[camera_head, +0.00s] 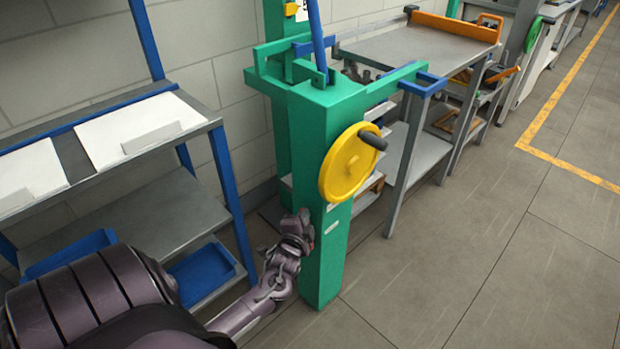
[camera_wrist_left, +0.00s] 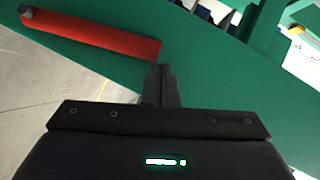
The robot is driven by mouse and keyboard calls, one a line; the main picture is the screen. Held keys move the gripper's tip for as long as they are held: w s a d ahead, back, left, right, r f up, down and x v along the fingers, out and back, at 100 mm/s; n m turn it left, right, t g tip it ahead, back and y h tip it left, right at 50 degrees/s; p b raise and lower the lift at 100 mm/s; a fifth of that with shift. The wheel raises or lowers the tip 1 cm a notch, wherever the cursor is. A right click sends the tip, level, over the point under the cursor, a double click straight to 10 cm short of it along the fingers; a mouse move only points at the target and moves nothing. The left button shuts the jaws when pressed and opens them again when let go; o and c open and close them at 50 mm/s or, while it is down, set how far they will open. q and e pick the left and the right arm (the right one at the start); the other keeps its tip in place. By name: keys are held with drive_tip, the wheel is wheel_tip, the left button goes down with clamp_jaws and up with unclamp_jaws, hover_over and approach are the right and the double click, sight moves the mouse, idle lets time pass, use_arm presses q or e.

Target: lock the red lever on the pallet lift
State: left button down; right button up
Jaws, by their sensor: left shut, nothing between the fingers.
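The pallet lift (camera_head: 310,120) is a green column with a yellow handwheel (camera_head: 350,162) that has a dark knob. In the left wrist view the red lever (camera_wrist_left: 95,36) is a long bar against the green surface, with a grey round piece at its upper left end. In the head view my gripper hides nearly all of the lever. My left gripper (camera_head: 304,222) is at the lift's near side, below the handwheel. In the left wrist view its fingertips (camera_wrist_left: 160,72) are shut and empty, beside the lever's right end. I cannot tell whether they touch it. My right gripper is out of view.
A grey rack (camera_head: 190,225) with blue posts, white panels and blue trays stands left of the lift. A grey workbench (camera_head: 420,50) with an orange edge stands behind it. The floor (camera_head: 480,260) on the right is clear, with a yellow line (camera_head: 565,170).

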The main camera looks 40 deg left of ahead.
use_arm(q)
drive_tip(key=a+p, duration=0.1)
drive_tip(key=a, duration=0.2)
drive_tip(key=shift+w+n, duration=0.1)
drive_tip(key=shift+n, duration=0.2)
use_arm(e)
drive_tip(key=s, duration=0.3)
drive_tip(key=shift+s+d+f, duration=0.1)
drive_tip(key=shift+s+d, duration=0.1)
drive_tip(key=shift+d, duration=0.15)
use_arm(q)
drive_tip(key=shift+a, duration=0.15)
drive_tip(key=shift+r, duration=0.1)
